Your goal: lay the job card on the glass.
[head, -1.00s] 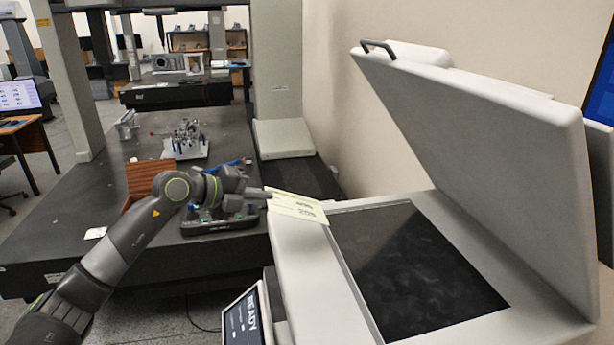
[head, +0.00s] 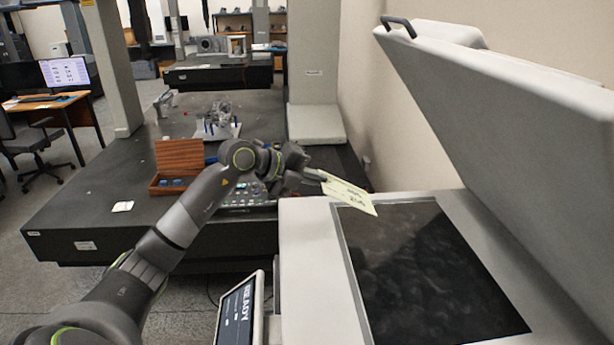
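The job card (head: 350,194) is a pale yellow-green sheet with dark print. My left gripper (head: 322,179) is shut on its left edge and holds it tilted at the upper left corner of the dark glass (head: 425,265). The card overlaps the glass's far left corner in the picture; I cannot tell whether it touches. The glass is bare otherwise, set in the white scanner body (head: 307,270). The scanner lid (head: 500,110) stands raised on the right. My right gripper is not in view.
A small screen reading READY (head: 239,312) stands at the scanner's front left. Behind is a dark granite table (head: 75,215) with an open wooden box (head: 180,157) and a fixture (head: 217,122). The raised lid bounds the space above the glass on the right.

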